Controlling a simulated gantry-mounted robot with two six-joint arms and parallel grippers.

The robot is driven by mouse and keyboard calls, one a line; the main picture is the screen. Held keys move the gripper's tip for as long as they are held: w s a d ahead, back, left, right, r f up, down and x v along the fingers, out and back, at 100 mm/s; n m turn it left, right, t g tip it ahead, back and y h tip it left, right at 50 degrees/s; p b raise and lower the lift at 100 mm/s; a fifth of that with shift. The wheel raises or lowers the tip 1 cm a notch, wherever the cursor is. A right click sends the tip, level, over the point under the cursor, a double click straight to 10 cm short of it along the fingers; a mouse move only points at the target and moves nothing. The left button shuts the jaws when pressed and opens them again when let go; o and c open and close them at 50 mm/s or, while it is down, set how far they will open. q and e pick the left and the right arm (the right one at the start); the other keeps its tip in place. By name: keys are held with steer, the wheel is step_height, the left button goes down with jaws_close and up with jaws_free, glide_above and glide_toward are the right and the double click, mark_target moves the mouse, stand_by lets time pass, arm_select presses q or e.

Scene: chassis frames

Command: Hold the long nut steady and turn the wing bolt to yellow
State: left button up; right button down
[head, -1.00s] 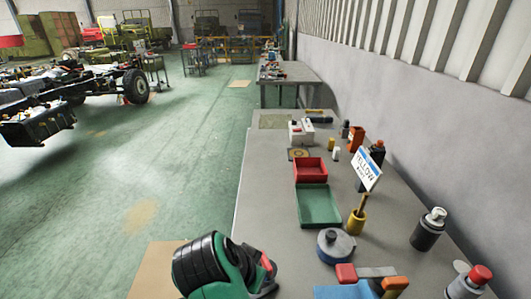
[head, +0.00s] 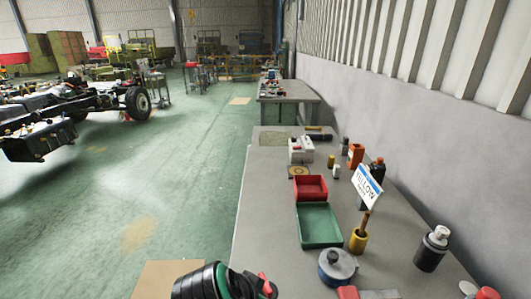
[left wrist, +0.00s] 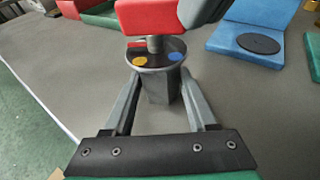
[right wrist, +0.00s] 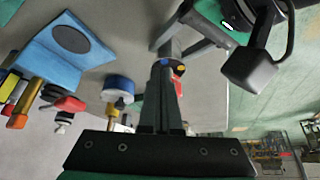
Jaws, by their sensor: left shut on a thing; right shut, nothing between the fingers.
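The long nut (left wrist: 160,88) is a dark grey upright post in the left wrist view, with a round disc on top bearing a yellow dot (left wrist: 139,62) and a blue dot (left wrist: 173,56). My left gripper (left wrist: 160,92) is shut on the nut, one finger each side. Above the disc is the wing bolt (left wrist: 146,16), red on a grey stem; a small red tab sits near the yellow dot. A dark grey part beside it covers some of the red. My right gripper (right wrist: 165,78) is shut and empty close to the disc; its fingers hide much there. A sign (head: 367,187) reads YELLOW.
The bench holds a green tray (head: 318,226), a red tray (head: 311,187), a blue round tin (head: 337,267), a yellow cup (head: 358,241) and a spray can (head: 432,250). A blue stand (left wrist: 250,35) is close to the nut. A wall borders the bench's right side.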

steer(key=w+a+r, duration=0.1)
steer(key=a+r, duration=0.2)
steer(key=r, duration=0.4)
step_height(320, 180, down, 7)
steer(key=shift+w, duration=0.2)
stand_by(0.4)
steer(key=shift+w+d, duration=0.35)
steer(key=shift+d, duration=0.1)
stand_by(0.9)
steer(key=shift+s+d, duration=0.1)
steer(key=shift+s, duration=0.05)
stand_by(0.4)
steer(key=shift+s+d, duration=0.45)
steer(key=shift+d, duration=0.4)
steer(key=shift+d, duration=0.15)
